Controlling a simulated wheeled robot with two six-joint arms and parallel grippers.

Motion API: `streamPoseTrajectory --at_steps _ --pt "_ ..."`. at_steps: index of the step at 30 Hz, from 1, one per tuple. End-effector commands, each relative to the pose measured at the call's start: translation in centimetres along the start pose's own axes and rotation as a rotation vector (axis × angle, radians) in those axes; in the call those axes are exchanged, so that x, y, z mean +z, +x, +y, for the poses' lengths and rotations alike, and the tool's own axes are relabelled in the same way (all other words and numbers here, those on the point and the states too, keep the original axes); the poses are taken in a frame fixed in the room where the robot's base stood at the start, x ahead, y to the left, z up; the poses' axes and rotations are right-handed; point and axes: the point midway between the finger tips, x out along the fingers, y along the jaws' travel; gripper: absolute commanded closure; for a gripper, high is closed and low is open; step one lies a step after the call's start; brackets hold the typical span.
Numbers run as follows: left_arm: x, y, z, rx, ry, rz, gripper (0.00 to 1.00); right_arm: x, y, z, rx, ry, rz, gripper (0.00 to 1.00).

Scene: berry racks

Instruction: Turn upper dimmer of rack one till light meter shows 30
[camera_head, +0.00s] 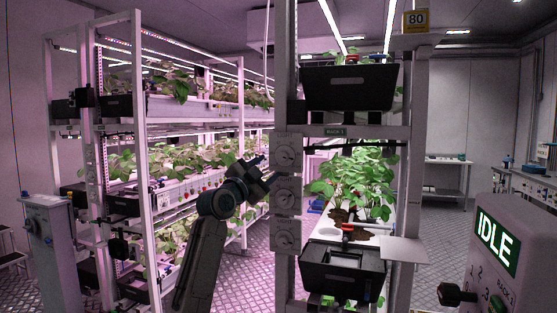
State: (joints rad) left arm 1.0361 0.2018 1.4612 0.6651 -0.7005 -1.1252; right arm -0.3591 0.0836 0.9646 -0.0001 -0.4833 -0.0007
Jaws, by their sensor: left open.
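Three round dimmer dials sit one above the other on the pale post of rack one, beside the "RACK 1" label (336,132). The upper dimmer (287,155) is in clear view. The middle dial (286,197) and the lower dial (286,237) are below it. The light meter (416,21), at the top right of the rack, reads 80. My left gripper (266,174) is open, just left of the post, at a height between the upper and middle dials. I cannot tell whether it touches the post. My right gripper is not in view.
Rack one holds leafy plants (350,180) and black boxes (349,87). A pale plate (405,250) juts out at its lower right. A grey console (497,245) reading "IDLE" stands front right. Another planted rack (140,120) is at left. Open floor (435,235) shows behind.

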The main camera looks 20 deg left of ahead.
Motion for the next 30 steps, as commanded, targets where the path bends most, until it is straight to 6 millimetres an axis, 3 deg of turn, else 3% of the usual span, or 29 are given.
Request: streamPoseTrajectory --at_steps 6,12,25,26,30 --pt "-0.2 3.9 -0.2 0.001 -0.003 -0.001 0.51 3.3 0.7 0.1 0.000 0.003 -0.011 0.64" --pt "0.0 6.1 0.0 0.002 -0.002 -0.002 0.51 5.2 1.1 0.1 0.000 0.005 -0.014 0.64" --pt "0.1 6.9 0.1 0.000 -0.001 -0.001 0.51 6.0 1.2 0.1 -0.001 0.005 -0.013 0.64" --pt "0.1 6.9 0.1 0.000 -0.001 -0.001 0.53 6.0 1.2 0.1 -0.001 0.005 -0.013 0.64" --pt "0.1 6.8 0.1 0.000 -0.001 -0.001 0.81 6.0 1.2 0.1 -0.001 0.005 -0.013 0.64"
